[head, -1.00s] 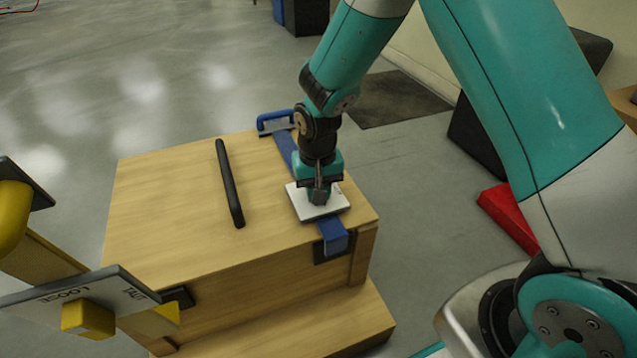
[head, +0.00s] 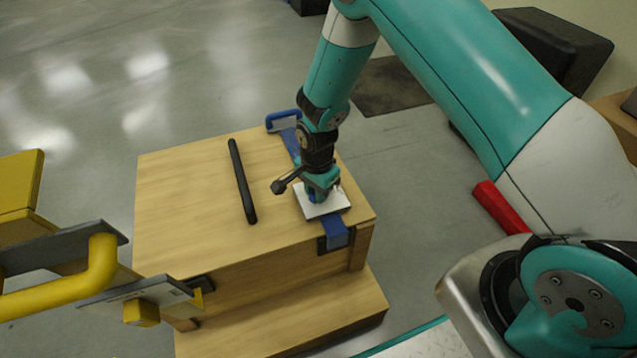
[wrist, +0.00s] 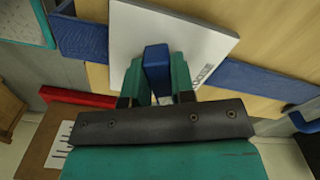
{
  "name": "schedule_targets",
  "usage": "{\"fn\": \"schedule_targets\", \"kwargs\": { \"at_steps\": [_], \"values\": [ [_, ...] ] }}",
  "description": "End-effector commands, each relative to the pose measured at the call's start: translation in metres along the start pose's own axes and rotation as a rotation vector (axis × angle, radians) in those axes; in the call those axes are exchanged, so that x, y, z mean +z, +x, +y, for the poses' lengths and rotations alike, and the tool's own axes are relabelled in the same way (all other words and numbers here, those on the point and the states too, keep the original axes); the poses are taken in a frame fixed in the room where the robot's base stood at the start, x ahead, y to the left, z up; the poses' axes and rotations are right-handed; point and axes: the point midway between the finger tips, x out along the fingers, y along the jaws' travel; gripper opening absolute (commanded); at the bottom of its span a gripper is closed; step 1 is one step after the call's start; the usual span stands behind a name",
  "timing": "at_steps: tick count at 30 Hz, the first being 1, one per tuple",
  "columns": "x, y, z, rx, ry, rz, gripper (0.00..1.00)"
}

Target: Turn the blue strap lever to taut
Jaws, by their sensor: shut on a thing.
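A blue strap (head: 337,235) runs over the lid of a wooden box and under a white plate (head: 330,206). My gripper (head: 317,197) points down over this plate. In the wrist view my gripper (wrist: 156,90) is shut on the blue lever (wrist: 156,62), which stands between its green fingers above the white plate (wrist: 190,30). Dark lettering, only partly visible, lies on the plate right of the fingers. The strap (wrist: 250,78) also shows in the wrist view. In the head view my gripper mostly hides the lever, so its direction against the marks cannot be told.
The wooden box (head: 190,180) has a black bar handle (head: 243,182) left of the plate. A yellow lever (head: 70,285) with grey plates stands close at lower left. A red block (head: 500,207) lies to the right.

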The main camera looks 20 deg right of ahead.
Motion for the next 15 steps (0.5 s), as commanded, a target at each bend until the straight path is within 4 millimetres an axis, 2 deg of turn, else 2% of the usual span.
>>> {"fn": "schedule_targets", "kwargs": {
  "at_steps": [6, 15],
  "values": [
    [-0.0013, -0.0030, -0.0018, 0.003, 0.194, 0.002, 0.00],
    [-0.0022, -0.0016, -0.0043, 0.002, 0.389, 0.002, 0.00]
  ]
}}
